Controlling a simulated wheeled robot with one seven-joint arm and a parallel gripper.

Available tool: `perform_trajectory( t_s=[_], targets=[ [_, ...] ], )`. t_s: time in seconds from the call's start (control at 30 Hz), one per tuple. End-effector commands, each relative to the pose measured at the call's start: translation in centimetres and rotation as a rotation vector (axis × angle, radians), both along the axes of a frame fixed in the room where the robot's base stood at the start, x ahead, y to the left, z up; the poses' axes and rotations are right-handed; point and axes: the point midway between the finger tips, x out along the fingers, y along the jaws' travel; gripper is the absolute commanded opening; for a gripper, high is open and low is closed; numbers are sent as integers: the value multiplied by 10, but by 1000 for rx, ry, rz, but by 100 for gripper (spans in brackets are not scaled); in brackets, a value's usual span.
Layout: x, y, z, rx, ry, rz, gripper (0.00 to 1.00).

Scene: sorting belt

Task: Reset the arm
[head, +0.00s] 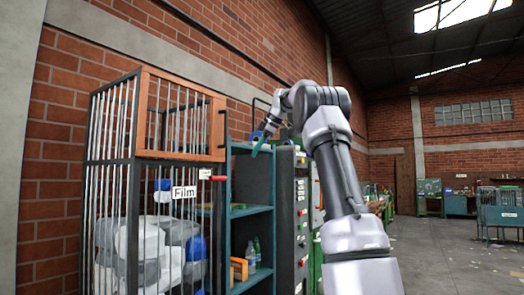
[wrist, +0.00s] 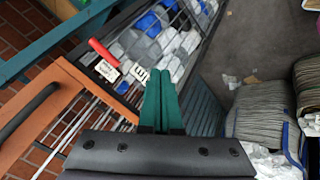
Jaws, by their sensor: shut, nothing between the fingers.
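My arm reaches up and over to the left in the head view. My gripper (head: 258,148) hangs in front of the upper part of the teal shelf and is small there. In the wrist view my gripper (wrist: 160,72) has its two green fingers side by side, pressed together with nothing between them. Beyond the fingertips lies a cage (wrist: 150,35) with white, grey and blue items inside. The fingers look apart from it.
In the head view a barred cage (head: 108,140) with an orange frame and a Film label (head: 185,192) stands at left. A teal shelf (head: 252,212) with bottles and a control cabinet (head: 288,230) stand beside it. Grey floor (head: 450,250) at right is open. Stacked bundles (wrist: 262,105) show in the wrist view.

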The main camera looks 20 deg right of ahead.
Motion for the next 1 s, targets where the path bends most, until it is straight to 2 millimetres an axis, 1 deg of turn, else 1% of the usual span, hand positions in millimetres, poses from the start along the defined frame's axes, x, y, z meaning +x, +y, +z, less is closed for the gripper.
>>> perform_trajectory(
  t_s=[0.33, 0.37, 0.47, 0.57, 0.67, 0.7, 0.73, 0.87, 0.9, 0.97, 1.0],
  targets=[
    [0, 2, 0, 2, 1, -26, 0],
    [-2, 3, 0, 5, 3, -31, 0],
    [-16, 11, 3, 28, 23, -83, 0],
    [-47, 28, 6, 80, 63, -196, 0],
    [-89, 47, 1, 153, 115, -353, 0],
    [-107, 54, -3, 185, 136, -421, 0],
    [-121, 59, -6, 209, 150, -470, 0],
    [-183, 79, -29, 317, 209, -682, 0],
    [-203, 84, -38, 352, 226, -747, 0],
    [-232, 90, -54, 405, 247, -841, 0],
    [-251, 94, -65, 442, 262, -904, 0]
  ],
)
